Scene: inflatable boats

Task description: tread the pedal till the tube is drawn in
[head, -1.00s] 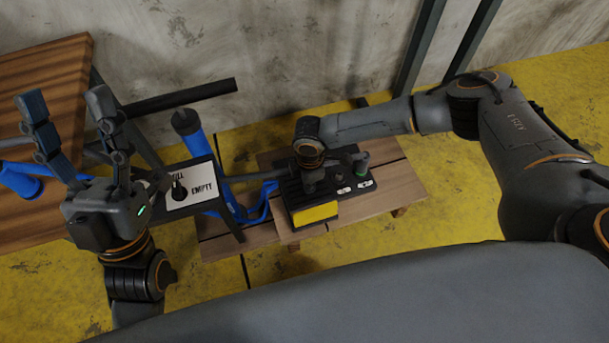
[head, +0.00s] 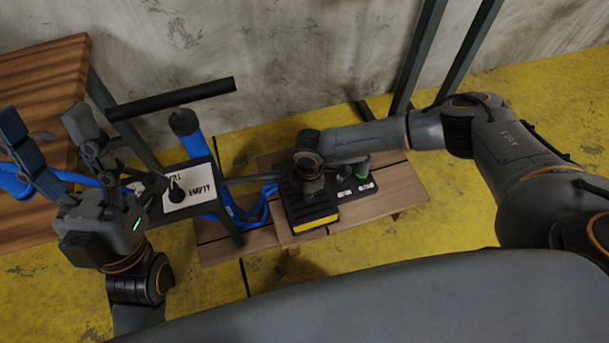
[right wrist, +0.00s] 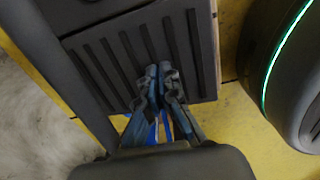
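The pedal (head: 312,222) is a black ribbed plate with a yellow front on a low wooden platform; its ribbed top (right wrist: 120,62) fills much of the right wrist view. My right gripper (head: 313,188) points down at it. In the right wrist view the fingertips (right wrist: 163,72) are together, on or just over the ribs, with nothing seen between them. A blue tube (head: 194,146) with a black end stands left of the pedal; its lower part is partly hidden. My left gripper (head: 45,118) is open and empty at the left, fingers raised.
A white panel (head: 205,198) marked EMPTY, with a black lever (head: 176,190), stands between my left gripper and the pedal. White-labelled controls (head: 362,187) sit right of the pedal. A wooden table (head: 45,80) is at left, dark posts and a wall behind.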

